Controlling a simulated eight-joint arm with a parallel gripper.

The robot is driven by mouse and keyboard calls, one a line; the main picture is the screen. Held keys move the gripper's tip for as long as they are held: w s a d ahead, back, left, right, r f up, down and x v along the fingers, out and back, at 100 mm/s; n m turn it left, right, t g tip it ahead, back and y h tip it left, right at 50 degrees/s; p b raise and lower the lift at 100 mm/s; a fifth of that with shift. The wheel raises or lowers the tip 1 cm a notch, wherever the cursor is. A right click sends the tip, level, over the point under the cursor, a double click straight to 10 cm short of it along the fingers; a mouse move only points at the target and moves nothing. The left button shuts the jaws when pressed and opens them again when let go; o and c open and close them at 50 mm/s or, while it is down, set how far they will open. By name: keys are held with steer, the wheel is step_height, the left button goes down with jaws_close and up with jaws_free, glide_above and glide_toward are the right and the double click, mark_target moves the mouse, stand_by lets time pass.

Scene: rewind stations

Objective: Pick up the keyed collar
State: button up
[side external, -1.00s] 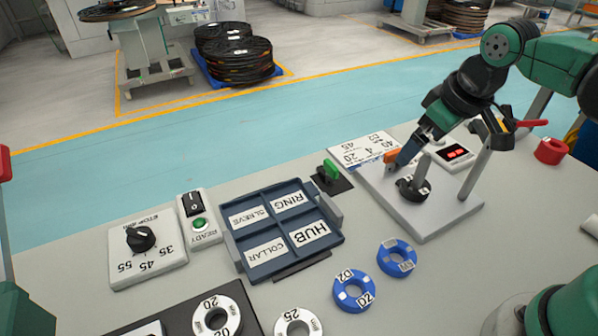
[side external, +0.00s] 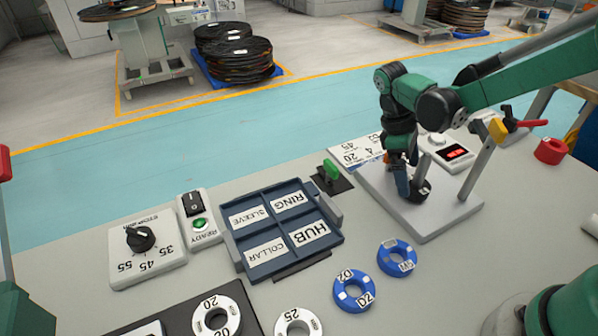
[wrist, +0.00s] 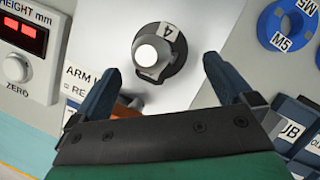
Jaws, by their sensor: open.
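The keyed collar appears to be the dark ring with a white "4" tag (wrist: 162,58). It sits around a pale upright post (wrist: 150,54) on the grey plate of the height gauge. In the side view the collar (side external: 423,190) is partly hidden by my gripper (side external: 405,192), which is low over the plate. In the wrist view my gripper (wrist: 160,66) is open and empty, its two blue fingers spread to either side of the collar. I cannot tell whether either finger touches it.
A gauge with a red display (side external: 455,153) stands behind the plate. Blue rings (side external: 354,291) and a labelled tray (side external: 236,243) with HUB, RING, SLEEVE and COLLAR compartments are to the left.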

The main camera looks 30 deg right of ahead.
steer(key=shift+x, duration=1)
steer(key=c, duration=1.3)
steer(key=shift+c, duration=0.2)
